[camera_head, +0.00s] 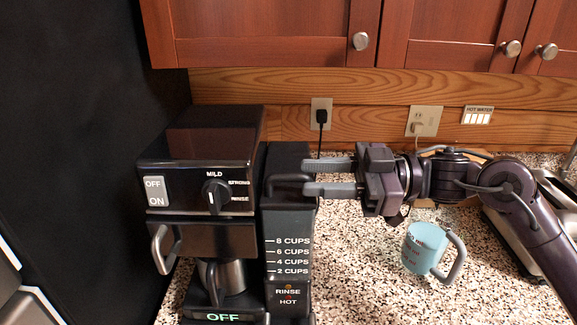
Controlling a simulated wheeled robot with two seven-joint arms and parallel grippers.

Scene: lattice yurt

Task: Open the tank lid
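A black coffee machine (200,160) stands on the counter at the left. The dark water tank (289,225), marked with cup levels, is on its right side. The tank lid (288,158) is on top of the tank and looks closed, with a dark rounded grip along its front edge. My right gripper (306,177) reaches in from the right, its two grey fingers apart and pointing left. Its fingertips are at the right edge of the lid; whether they touch it I cannot tell. No object shows between the fingers. My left gripper is not in view.
A light blue measuring cup (424,249) with a grey handle stands on the speckled counter (360,285), right of the tank. A plug and cord (321,117) hang behind the lid. Wooden cabinets (270,30) are above.

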